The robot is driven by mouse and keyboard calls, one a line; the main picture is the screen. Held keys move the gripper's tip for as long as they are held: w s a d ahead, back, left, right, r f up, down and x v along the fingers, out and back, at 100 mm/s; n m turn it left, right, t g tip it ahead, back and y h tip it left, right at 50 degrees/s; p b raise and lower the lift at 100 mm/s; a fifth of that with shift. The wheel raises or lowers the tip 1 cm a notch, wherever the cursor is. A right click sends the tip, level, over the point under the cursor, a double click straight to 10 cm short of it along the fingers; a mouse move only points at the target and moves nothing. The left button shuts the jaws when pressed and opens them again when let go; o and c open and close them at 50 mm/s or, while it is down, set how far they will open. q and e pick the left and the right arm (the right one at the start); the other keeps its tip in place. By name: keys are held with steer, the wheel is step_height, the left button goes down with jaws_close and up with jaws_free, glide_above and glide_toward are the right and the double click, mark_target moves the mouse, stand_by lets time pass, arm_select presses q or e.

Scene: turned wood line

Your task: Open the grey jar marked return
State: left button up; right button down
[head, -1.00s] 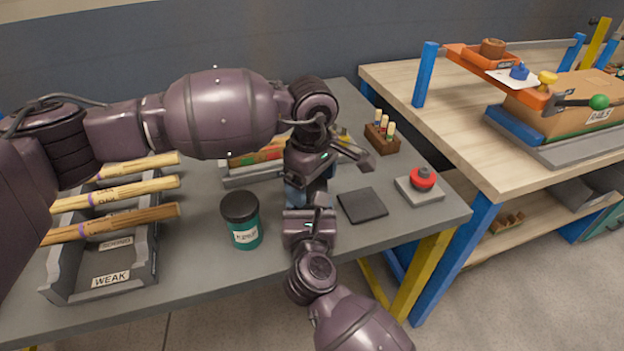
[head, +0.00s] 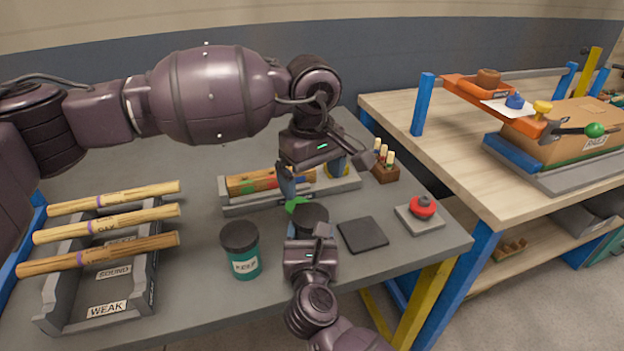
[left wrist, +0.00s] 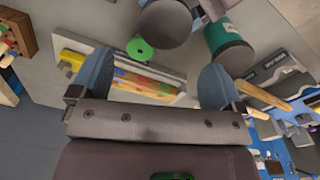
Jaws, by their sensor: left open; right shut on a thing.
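A dark grey round jar top (head: 311,215) shows just beyond my right gripper (head: 310,242), which is shut on this jar. The gripper hides most of the jar's body, and no label on it shows. My left gripper (head: 313,180) is open and empty above and behind the jar, fingers pointing down. In the left wrist view the jar (left wrist: 165,22) is at the top, beyond the spread fingers (left wrist: 155,78). A small green round thing (head: 297,204) is beside the jar top; the wrist view shows it as a disc (left wrist: 140,50). I cannot tell what it rests on.
A teal jar (head: 243,262) with a black lid and white label stands left of the held jar. A dark square pad (head: 362,234) and a red button (head: 422,206) are to the right. A grey tray (head: 240,207) with wood pieces lies behind. A rack (head: 75,322) marked WEAK stands left.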

mark_target(313, 213)
arm_select(q)
steer(key=m, duration=0.3)
steer(key=shift+s+f, duration=0.1)
steer(key=shift+s, duration=0.1)
steer(key=shift+f, duration=4)
steer(key=c, duration=0.9)
arm_select(e)
steer(key=shift+a, duration=0.1)
arm_select(q)
steer(key=shift+d+r+n, duration=0.1)
steer(key=shift+n, duration=1)
steer(key=shift+c, duration=0.2)
arm_select(e)
steer(key=shift+a, duration=0.15)
arm_select(q)
steer(key=shift+r, duration=0.15)
steer(key=shift+r, duration=0.65)
